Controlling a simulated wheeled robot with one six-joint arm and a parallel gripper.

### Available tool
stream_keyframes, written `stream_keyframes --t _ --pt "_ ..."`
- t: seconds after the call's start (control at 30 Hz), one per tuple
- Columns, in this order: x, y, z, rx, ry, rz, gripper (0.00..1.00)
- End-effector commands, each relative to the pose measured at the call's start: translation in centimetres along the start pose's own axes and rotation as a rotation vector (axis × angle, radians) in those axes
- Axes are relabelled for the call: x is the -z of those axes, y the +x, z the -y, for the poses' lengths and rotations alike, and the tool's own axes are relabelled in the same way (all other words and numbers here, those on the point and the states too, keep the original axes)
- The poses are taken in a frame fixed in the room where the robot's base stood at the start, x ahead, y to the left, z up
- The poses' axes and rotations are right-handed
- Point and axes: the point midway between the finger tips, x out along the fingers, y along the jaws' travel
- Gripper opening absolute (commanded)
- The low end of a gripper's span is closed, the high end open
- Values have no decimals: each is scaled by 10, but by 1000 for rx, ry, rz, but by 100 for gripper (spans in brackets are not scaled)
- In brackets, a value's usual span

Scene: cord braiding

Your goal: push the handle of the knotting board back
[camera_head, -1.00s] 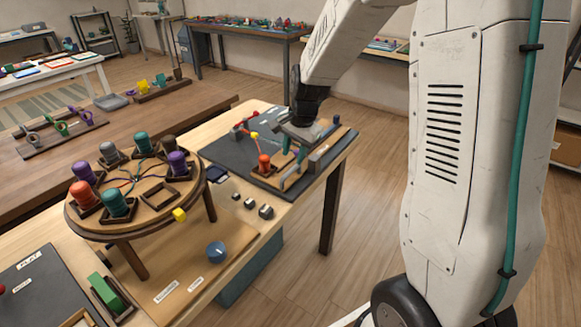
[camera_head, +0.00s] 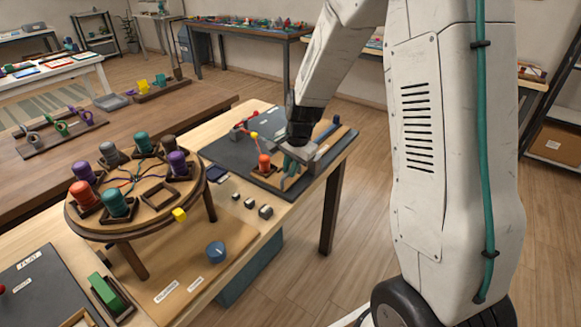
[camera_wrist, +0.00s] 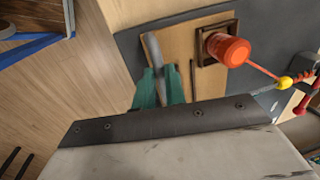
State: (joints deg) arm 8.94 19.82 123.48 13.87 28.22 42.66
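The knotting board shows as a light wooden plate (camera_wrist: 179,38) on a dark mat (camera_head: 226,150) near the right end of the table. Its handle looks like a grey, slightly bent bar (camera_wrist: 152,48) along the left part of the plate. My gripper (camera_wrist: 159,76) is low over the board, its teal fingers on either side of the near end of the handle. Whether they touch it is hidden. In the head view my gripper (camera_head: 289,166) is beside the orange bobbin (camera_head: 265,162), which also shows in the wrist view (camera_wrist: 228,50) in a square wooden holder.
A red cord with a yellow bead (camera_wrist: 286,82) runs from the orange bobbin. A round braiding stand (camera_head: 127,222) with several bobbins is to the left. Small grey blocks (camera_head: 265,212) lie in front of the mat. The floor right of the table is clear.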

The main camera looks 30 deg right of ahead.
Motion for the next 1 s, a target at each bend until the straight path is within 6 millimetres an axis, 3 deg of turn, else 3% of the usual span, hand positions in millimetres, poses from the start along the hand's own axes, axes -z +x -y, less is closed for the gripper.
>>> stream_keyframes --t 0.3,0.63,0.67,0.73,1.0 --pt "0 8 44 2 -2 -1 0" --pt "0 8 52 6 -1 -3 0" --pt "0 8 52 7 -2 -3 15" --pt "0 8 52 6 -2 -3 34" --pt "0 8 49 3 0 -2 34"
